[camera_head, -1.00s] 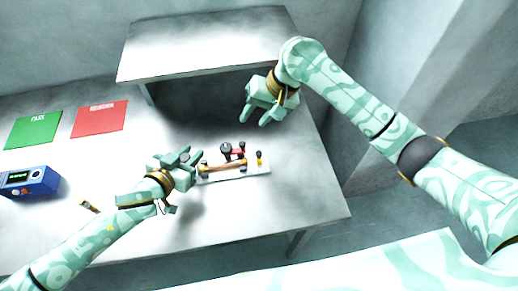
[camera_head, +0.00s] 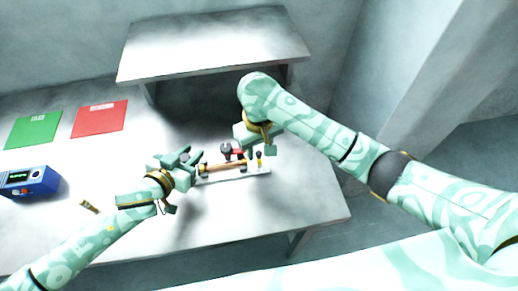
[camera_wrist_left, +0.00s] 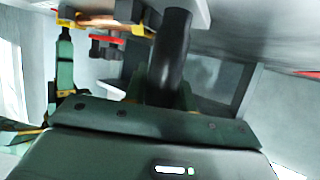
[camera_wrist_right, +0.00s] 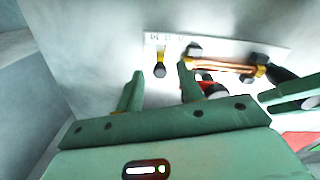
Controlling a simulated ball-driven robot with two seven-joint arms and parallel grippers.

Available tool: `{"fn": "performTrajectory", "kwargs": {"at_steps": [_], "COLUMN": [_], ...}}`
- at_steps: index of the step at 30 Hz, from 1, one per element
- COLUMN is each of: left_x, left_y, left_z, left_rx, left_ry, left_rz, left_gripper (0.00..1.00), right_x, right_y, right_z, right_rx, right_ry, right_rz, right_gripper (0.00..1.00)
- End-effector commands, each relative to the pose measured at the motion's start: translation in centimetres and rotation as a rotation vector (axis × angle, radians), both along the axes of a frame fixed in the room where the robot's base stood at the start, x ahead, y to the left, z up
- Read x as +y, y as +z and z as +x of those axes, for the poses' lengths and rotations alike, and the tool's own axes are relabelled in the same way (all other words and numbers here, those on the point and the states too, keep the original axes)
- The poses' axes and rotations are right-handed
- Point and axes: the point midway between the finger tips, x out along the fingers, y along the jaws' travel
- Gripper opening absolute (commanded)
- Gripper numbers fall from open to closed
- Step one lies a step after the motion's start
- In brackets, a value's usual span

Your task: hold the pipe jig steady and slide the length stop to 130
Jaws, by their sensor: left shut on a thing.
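The pipe jig is a white plate (camera_head: 228,178) carrying a copper pipe (camera_head: 222,166) in dark clamps, with a red part and black knob (camera_head: 227,147) behind. The length stop, yellow with a dark knob, stands at the jig's right end (camera_head: 260,162). In the right wrist view the stop (camera_wrist_right: 160,62) lies ahead, between the fingers' directions, by small marks too blurred to read. My left gripper (camera_head: 188,160) is shut on the jig's black handle (camera_wrist_left: 171,55) at its left end. My right gripper (camera_head: 257,147) is open and empty above the right end, apart from the stop.
A raised grey shelf (camera_head: 210,45) stands behind the jig. A green pad (camera_head: 33,130), a red pad (camera_head: 100,118) and a blue device (camera_head: 30,183) are at left. A small brass-coloured item (camera_head: 89,206) lies nearby. The front right table is clear.

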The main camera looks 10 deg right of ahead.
Motion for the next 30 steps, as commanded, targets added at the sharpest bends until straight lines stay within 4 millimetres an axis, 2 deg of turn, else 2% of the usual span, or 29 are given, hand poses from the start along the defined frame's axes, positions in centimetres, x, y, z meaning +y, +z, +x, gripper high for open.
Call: {"fn": "performTrajectory", "kwargs": {"at_steps": [4, 12, 13, 15, 17, 23, 30], "left_x": [0.0, 0.0, 0.0, 0.0, 0.0, -0.1, -0.1], "left_y": [-0.1, -0.1, -0.1, -0.1, -0.1, -0.1, -0.1], "left_z": [-0.1, -0.1, -0.1, -0.1, -0.1, -0.1, -0.1], "left_rx": [0.001, 0.001, 0.001, 0.002, 0.002, 0.003, 0.002], "left_ry": [-0.001, -0.001, -0.001, -0.001, -0.001, -0.001, -0.002], "left_rz": [0.000, 0.000, 0.000, 0.000, -0.001, 0.000, -0.001], "left_gripper": [0.00, 0.00, 0.00, 0.00, 0.00, 0.00, 0.00], "right_x": [0.0, 0.0, 0.0, 0.0, 0.0, 0.3, 2.9], "right_y": [-1.2, -1.4, -1.4, -1.4, -1.4, -1.4, -1.4], "right_z": [0.0, 0.0, 0.0, 0.0, 0.0, 0.1, 0.1], "right_rx": [-0.001, -0.002, -0.002, -0.002, -0.002, -0.002, -0.003], "right_ry": [0.000, 0.001, 0.000, 0.000, 0.000, 0.001, 0.002], "right_rz": [-0.001, 0.001, 0.001, 0.001, 0.001, 0.002, 0.002], "right_gripper": [0.37, 0.37, 0.35, 0.15, 0.00, 0.00, 0.00]}}
